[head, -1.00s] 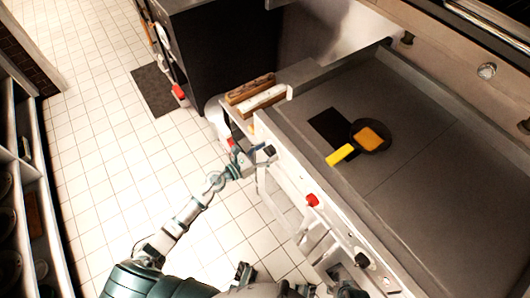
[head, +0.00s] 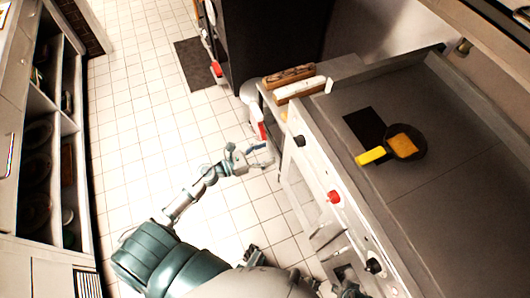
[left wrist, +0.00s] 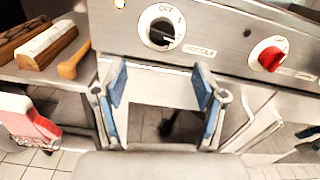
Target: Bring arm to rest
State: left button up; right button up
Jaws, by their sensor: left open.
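My left gripper (head: 258,158) is open and empty, held out over the tiled floor just left of the stove front. In the left wrist view its two blue-padded fingers (left wrist: 163,88) stand wide apart. They face the stove's steel front panel (left wrist: 220,48), with a black knob (left wrist: 162,33) above and between them and a red knob (left wrist: 270,56) to the right. My left arm (head: 190,197) reaches forward from my body, bent at the elbow. I do not see my right gripper.
A dark pan (head: 405,143) with a yellow handle and an orange-yellow slab sits on the griddle (head: 450,185). Wooden and white blocks (head: 300,88) lie on the side shelf beyond the gripper. Shelves (head: 45,190) line the left. Tiled floor (head: 130,140) between is clear.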

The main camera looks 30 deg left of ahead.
dwell(0.3)
pick_arm(q)
jog(key=s+a+f+n+y+p, duration=0.2)
jog(key=a+f+n+y, duration=0.3)
jog(key=f+n, duration=0.55)
jog(key=s+a+f+n+y+p, duration=0.25)
jog(key=f+n+y, duration=0.4)
jog(key=n, duration=0.75)
jog(key=s+d+f+n+g, duration=0.3)
jog(key=s+f+n+g, duration=0.1)
jog(key=s, duration=0.4)
jog(key=s+d+f+n+g+p, duration=0.1)
jog(key=s+d+f+n+g, duration=0.2)
jog(key=s+f+n, duration=0.3)
jog(key=s+d+f+n+g+p, duration=0.1)
jog(key=s+d+f+n+g, duration=0.2)
jog(key=s+f, duration=0.6)
jog(key=shift+s+d+n+g+h, duration=0.35)
jog(key=shift+s+n+g, duration=0.55)
jog(key=shift+n+g, duration=0.25)
pick_arm(e)
jog(key=s+f, duration=0.4)
jog(key=f, duration=1.2)
jog(key=shift+d+g, duration=0.25)
jog(key=shift+g, duration=0.05)
jog(key=shift+f, duration=0.1)
